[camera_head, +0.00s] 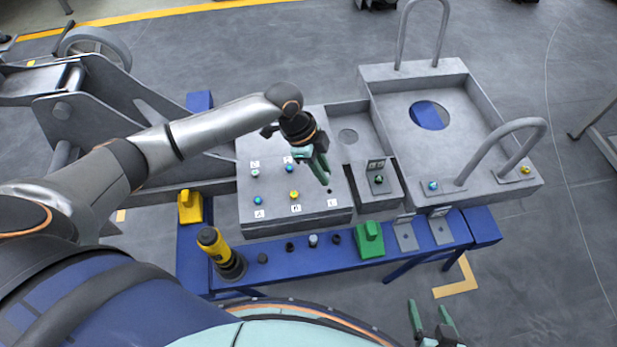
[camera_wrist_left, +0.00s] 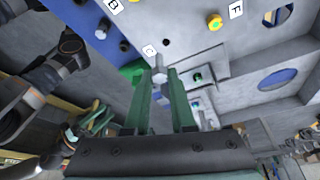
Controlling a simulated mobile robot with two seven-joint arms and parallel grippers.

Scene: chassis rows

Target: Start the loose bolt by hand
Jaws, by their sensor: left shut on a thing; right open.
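My left gripper (camera_head: 323,176) is above the right part of the grey labelled plate (camera_head: 275,222). Its green fingers are shut on a small silver bolt (camera_wrist_left: 158,75), seen at the fingertips in the left wrist view. An empty dark hole (camera_head: 328,190) is next to the C label (camera_head: 332,202), close to the fingertips; it also shows in the left wrist view (camera_wrist_left: 166,42). The bolt appears apart from the hole. Blue (camera_head: 258,200), yellow (camera_head: 294,195) and silver (camera_head: 255,173) bolt heads sit in the plate. My right gripper (camera_head: 434,312) is open and empty at the bottom.
The blue bench (camera_head: 285,272) in front carries a yellow-black tool (camera_head: 215,245), a yellow block (camera_head: 190,207), a green block (camera_head: 369,240) and several small dark pieces. A grey tray with handles (camera_head: 465,150) stands at right. Open floor lies beyond.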

